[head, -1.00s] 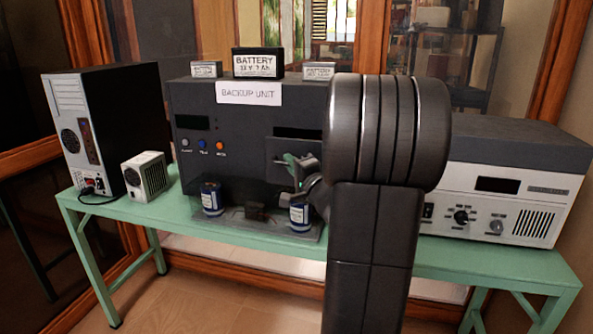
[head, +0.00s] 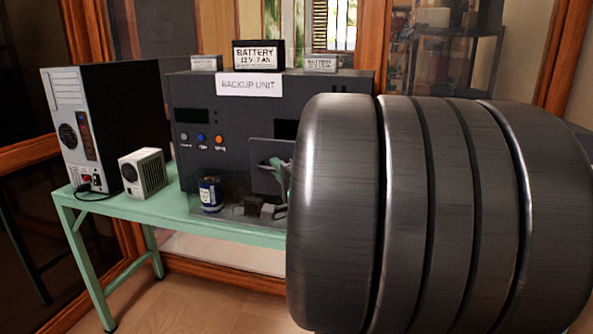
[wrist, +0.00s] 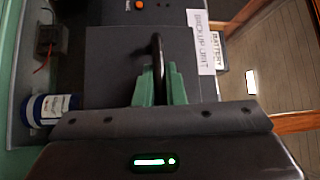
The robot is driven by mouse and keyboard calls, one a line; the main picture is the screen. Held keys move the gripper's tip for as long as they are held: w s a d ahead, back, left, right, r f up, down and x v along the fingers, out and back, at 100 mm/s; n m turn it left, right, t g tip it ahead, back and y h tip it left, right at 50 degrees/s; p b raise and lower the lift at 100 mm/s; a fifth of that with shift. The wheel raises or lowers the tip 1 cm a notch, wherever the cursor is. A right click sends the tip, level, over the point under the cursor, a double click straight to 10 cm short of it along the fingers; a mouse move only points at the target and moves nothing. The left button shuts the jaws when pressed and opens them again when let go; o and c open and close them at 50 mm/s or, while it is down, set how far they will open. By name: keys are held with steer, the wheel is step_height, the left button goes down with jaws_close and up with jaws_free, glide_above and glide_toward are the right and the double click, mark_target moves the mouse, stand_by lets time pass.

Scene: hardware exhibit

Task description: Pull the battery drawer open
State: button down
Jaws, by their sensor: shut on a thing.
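The battery drawer (head: 264,148) shows as a dark front panel on the right part of the black backup unit (head: 230,112). The panel stands out in front of the unit's face. In the wrist view the drawer front (wrist: 112,65) fills the middle, with a black bar handle (wrist: 157,52) on it. My gripper (wrist: 160,88) has its green fingers on both sides of the handle, shut on it. My gripper also shows small in the head view (head: 275,167). My arm hides the right side of the unit, and the drawer's inside is not visible.
Three batteries, the largest in the middle (head: 258,58), sit on top. A computer tower (head: 112,125) and a small white box (head: 143,172) stand left on the green table (head: 180,222).

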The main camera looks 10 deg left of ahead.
steer(key=c, duration=1.8)
jaws_free()
steer(key=v, duration=1.3)
steer(key=shift+s+d+f, duration=0.15)
steer(key=shift+s+d, duration=0.1)
steer(key=shift+s, duration=0.05)
steer(key=x, duration=1.4)
steer(key=shift+d, duration=0.1)
